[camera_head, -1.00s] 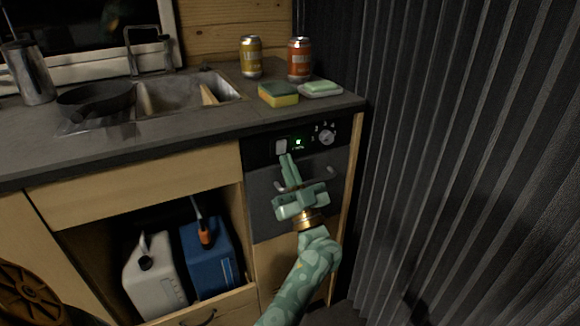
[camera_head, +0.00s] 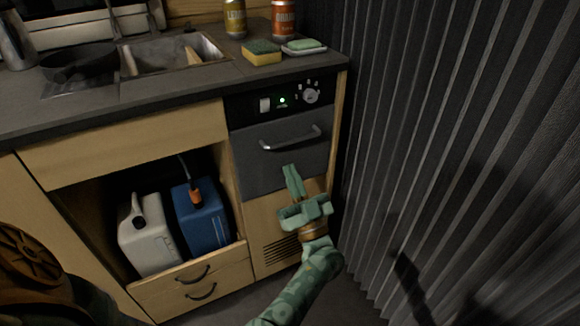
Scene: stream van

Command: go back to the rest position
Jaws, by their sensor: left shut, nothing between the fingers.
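My left gripper (camera_head: 291,172) shows in the head view at the lower middle, on a green arm that comes up from the bottom edge. Its fingers are together with nothing between them, and they point up. It is in front of the cabinet, below the handle of the dark appliance door (camera_head: 285,142). The control panel (camera_head: 285,100) above has a white switch, a lit green light and a knob. My right gripper does not show.
The counter (camera_head: 180,88) holds a sink (camera_head: 172,54), a pan (camera_head: 80,63), a sponge (camera_head: 262,52), soap on a dish (camera_head: 304,47) and two cans. A white jug (camera_head: 148,236) and a blue jug (camera_head: 200,217) stand in the open cabinet. A pleated curtain (camera_head: 450,150) hangs at the right.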

